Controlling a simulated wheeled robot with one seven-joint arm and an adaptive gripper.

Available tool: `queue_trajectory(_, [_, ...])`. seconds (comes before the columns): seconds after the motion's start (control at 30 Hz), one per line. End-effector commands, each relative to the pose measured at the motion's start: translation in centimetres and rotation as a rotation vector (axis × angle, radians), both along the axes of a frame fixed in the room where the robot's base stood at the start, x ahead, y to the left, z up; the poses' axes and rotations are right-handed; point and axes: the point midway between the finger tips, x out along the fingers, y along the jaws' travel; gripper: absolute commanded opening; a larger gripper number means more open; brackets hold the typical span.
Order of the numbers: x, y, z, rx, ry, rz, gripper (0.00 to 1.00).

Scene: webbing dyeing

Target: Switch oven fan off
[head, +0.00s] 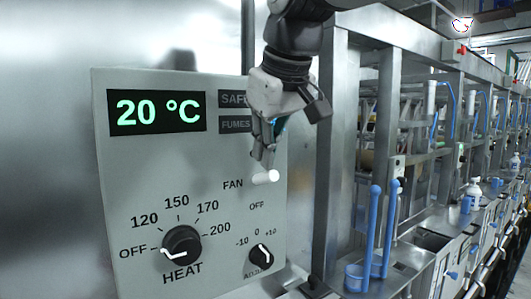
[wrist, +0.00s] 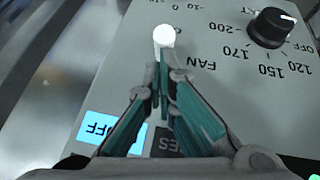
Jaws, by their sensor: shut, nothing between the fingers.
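The grey oven panel (head: 225,265) carries a white fan lever (head: 266,177) beside the FAN label, with OFF printed below it. In the wrist view the lever's round white end (wrist: 164,36) shows just past my fingertips. My gripper (head: 263,162) points down at the panel, shut and empty. Its fingertips (wrist: 162,68) are at or very close to the lever; I cannot tell whether they touch. Which way the lever is set is hard to tell.
The heat knob (head: 181,245) points to OFF, and the adjust knob (head: 261,256) is right of it. The display (head: 157,112) reads 20 °C. A lit blue sign (wrist: 110,129) seems to read OFF. A steel frame (head: 329,160) and blue handles (head: 372,235) stand on the right.

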Motion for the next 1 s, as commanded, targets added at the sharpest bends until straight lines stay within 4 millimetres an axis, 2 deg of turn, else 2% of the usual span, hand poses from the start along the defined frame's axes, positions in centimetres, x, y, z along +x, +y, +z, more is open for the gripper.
queue_trajectory(0.37, [-0.3,-0.3,-0.7,0.052,-0.076,0.000,0.00])
queue_trajectory(0.87, [-1.4,-1.1,-2.6,0.208,-0.308,0.000,0.00])
queue_trajectory(1.0, [-1.6,-1.0,-2.0,0.205,-0.303,0.000,0.00])
